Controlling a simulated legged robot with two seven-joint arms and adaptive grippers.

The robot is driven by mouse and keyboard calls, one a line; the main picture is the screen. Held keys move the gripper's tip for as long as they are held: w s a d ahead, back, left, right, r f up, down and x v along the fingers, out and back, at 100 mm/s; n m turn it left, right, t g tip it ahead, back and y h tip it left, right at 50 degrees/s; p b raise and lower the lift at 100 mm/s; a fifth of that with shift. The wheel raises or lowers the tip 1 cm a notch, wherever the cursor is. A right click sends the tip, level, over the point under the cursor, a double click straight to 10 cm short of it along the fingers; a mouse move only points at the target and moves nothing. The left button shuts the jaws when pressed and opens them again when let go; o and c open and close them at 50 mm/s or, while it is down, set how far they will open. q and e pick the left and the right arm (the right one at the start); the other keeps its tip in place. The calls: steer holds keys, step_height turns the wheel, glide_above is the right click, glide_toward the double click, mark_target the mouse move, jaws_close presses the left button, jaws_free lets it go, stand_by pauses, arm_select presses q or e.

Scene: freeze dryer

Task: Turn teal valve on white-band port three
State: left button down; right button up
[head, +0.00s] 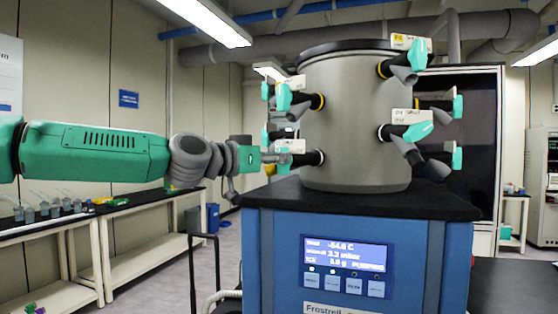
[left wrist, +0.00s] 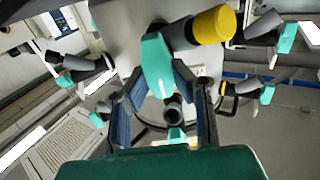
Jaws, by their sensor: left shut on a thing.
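The grey drum chamber (head: 356,120) carries several ports with teal valves. My left gripper (head: 283,158) reaches from the left to the lower left port, beside its white label (head: 289,145). In the left wrist view, the fingers of my left gripper (left wrist: 161,82) are on both sides of a teal valve handle (left wrist: 156,58) and shut on it. This port has a dark body and a yellow end (left wrist: 213,25). In the head view the gripper partly hides the held handle. The band number cannot be read. My right gripper is not in view.
Other teal valves stand close by, at the upper left (head: 284,97), upper right (head: 418,54) and lower right (head: 418,131). The chamber sits on a blue cabinet with a display (head: 346,253). A side bench (head: 150,197) stands at the left.

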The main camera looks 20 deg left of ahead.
arm_select(q)
steer(key=shift+a+r, duration=0.15)
steer(key=shift+r, duration=0.05)
steer(key=c, duration=1.4)
jaws_free()
steer(key=shift+w, duration=0.1)
steer(key=shift+c, duration=0.2)
steer(key=shift+f, duration=0.15)
steer(key=shift+a, duration=0.1)
steer(key=v, duration=1.1)
steer(key=shift+s+a, duration=0.2)
steer(key=shift+s, duration=0.15)
steer(key=shift+d+f, duration=0.1)
